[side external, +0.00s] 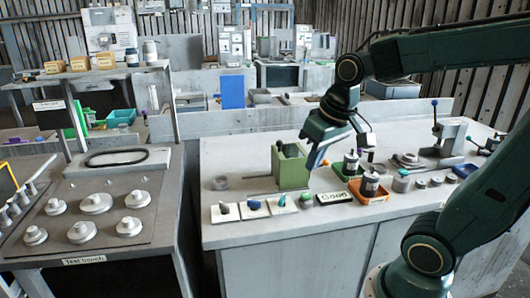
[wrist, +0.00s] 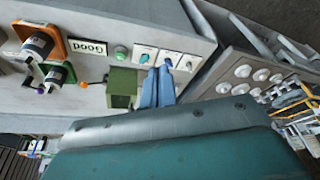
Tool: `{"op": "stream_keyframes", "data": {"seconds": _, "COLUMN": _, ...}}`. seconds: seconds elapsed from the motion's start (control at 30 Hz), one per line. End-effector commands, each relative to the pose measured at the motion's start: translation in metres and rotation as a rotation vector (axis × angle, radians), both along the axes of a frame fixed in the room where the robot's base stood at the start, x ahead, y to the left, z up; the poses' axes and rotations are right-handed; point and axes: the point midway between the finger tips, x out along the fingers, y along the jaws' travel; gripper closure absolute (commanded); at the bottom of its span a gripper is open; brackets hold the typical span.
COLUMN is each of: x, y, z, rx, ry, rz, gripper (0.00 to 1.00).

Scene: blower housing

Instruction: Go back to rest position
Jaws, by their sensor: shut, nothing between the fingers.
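My gripper (side external: 317,157) hangs over the grey workbench (side external: 240,150) with its blue fingers pointing down. It is beside the green open-topped box (side external: 291,168), a little to its right in the side view. In the wrist view the two blue fingers (wrist: 157,88) lie close together with nothing held between them. The green box (wrist: 122,82) appears just left of the fingers there. From these views I cannot tell whether the fingertips touch anything.
An orange tray (side external: 369,194) and a green tray (side external: 341,172) hold cylindrical parts, near a "Good" sign (side external: 335,198). White switch plates (side external: 254,207) line the front. A press-like fixture (side external: 450,142) stands right. The test bench (side external: 95,257) is left, across a gap.

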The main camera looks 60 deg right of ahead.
Motion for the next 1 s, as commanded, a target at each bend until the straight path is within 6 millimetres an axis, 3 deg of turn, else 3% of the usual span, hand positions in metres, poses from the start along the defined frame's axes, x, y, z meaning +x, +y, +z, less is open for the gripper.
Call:
{"op": "stream_keyframes", "data": {"seconds": 0.2, "x": -0.033, "y": 0.027, "z": 0.011, "rx": -0.025, "ry": -0.079, "rz": 0.127, "gripper": 1.00}}
{"op": "stream_keyframes", "data": {"seconds": 0.5, "x": -0.065, "y": 0.047, "z": 0.013, "rx": -0.044, "ry": -0.156, "rz": 0.248, "gripper": 1.00}}
{"op": "stream_keyframes", "data": {"seconds": 1.0, "x": -0.071, "y": 0.050, "z": 0.012, "rx": -0.048, "ry": -0.168, "rz": 0.268, "gripper": 1.00}}
